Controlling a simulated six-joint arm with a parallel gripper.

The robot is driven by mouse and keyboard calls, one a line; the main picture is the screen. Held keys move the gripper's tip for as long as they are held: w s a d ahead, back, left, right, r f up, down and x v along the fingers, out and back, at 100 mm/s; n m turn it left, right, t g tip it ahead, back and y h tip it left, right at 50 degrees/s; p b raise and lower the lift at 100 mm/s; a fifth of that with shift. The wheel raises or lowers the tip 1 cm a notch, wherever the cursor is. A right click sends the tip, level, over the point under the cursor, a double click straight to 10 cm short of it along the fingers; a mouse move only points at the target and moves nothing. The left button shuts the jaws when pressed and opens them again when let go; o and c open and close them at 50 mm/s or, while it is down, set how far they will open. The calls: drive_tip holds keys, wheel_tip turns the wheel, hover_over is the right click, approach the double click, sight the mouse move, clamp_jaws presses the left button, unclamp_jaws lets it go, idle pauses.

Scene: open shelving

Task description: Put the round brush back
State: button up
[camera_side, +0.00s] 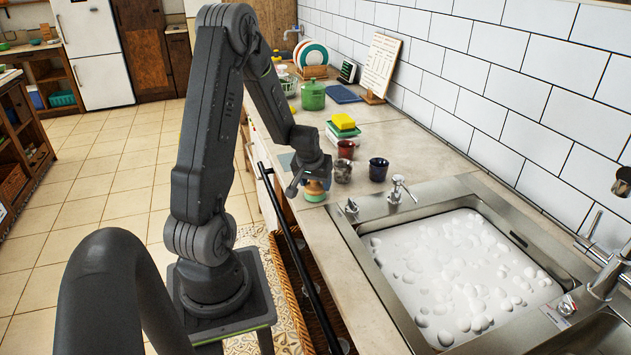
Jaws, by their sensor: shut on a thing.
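The round brush (315,192) shows a tan upper part and a greenish lower part. The fingers and the top of the brush are partly hidden by the wrist. I cannot tell whether the brush touches the counter.
Dark cups (378,169) and a speckled cup (343,171) stand just right of the brush. The foamy sink (462,270) lies right. The front counter strip (352,290) is bare.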

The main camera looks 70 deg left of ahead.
drive_tip(key=shift+f, duration=0.15)
drive_tip(key=o, duration=0.8)
drive_tip(key=shift+o, duration=0.2)
drive_tip(key=v, duration=1.2)
drive_tip(key=w+d+r+m+t+h, duration=0.15)
drive_tip(key=d+r+m, duration=0.35)
drive_tip(key=d, duration=0.9)
drive_tip(key=s+d+r+m+h, duration=0.1)
drive_tip(key=s+d+r+m, duration=0.1)
drive_tip(key=d, duration=0.5)
drive_tip(key=s+d+r+m+t+h, duration=0.1)
drive_tip(key=s+d+r+m, duration=0.2)
drive_tip(key=s+d, duration=0.2)
drive_tip(key=d, duration=0.3)
drive_tip(key=shift+s, duration=0.25)
